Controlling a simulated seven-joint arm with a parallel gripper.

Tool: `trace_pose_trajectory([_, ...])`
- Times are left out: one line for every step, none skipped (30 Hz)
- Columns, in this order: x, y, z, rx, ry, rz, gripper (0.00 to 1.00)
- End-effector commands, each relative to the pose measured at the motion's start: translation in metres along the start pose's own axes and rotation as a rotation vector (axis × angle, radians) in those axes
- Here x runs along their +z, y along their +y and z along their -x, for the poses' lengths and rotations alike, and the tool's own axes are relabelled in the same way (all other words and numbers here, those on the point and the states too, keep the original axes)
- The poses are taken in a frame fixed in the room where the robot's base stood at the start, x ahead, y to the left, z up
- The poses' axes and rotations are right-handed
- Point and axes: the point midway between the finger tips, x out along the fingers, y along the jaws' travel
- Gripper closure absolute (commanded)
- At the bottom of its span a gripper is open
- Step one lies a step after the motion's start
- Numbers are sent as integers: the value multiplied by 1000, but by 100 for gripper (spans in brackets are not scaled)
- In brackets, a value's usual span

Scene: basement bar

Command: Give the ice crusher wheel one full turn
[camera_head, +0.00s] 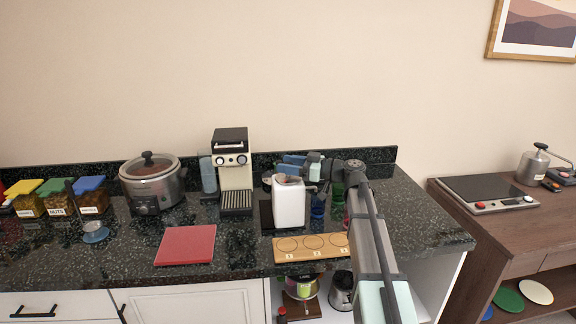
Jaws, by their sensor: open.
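The ice crusher appears to be the upright white box (289,205) with a reddish-brown top, standing on the dark speckled counter. Its wheel cannot be clearly made out; small grey parts show near its upper edges, partly confused with my arm. My arm comes in from the lower right, bends at the right of the box, and reaches left behind its top. My gripper (290,164) is open, with bluish fingers pointing left just above and behind the box. Whether it touches anything is too small to tell.
A coffee machine (233,172) stands left of the box, then a slow cooker (150,183) and lidded jars (91,196). A wooden board with circles (311,246) lies in front, a red mat (186,245) front left. Blue and green glasses (317,212) stand close right.

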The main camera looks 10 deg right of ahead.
Motion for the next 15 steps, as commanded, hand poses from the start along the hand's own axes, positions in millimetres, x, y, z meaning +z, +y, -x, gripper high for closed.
trace_pose_trajectory([0,0,-2,-1,0,0,41])
trace_pose_trajectory([0,0,-3,-1,0,0,41])
trace_pose_trajectory([0,0,-3,-1,0,0,41])
trace_pose_trajectory([0,0,-3,0,0,0,41])
trace_pose_trajectory([0,0,-4,0,0,0,41])
trace_pose_trajectory([0,0,-4,0,0,0,41])
trace_pose_trajectory([0,0,-3,0,0,0,41])
trace_pose_trajectory([0,0,-3,0,0,0,41])
trace_pose_trajectory([0,0,-3,0,0,0,41])
trace_pose_trajectory([0,0,-3,0,0,0,41])
trace_pose_trajectory([0,0,-3,0,0,0,43])
trace_pose_trajectory([0,0,-3,0,0,0,46])
trace_pose_trajectory([0,0,-3,0,0,0,49])
trace_pose_trajectory([0,0,-3,0,0,0,52])
trace_pose_trajectory([0,0,-3,0,0,0,56])
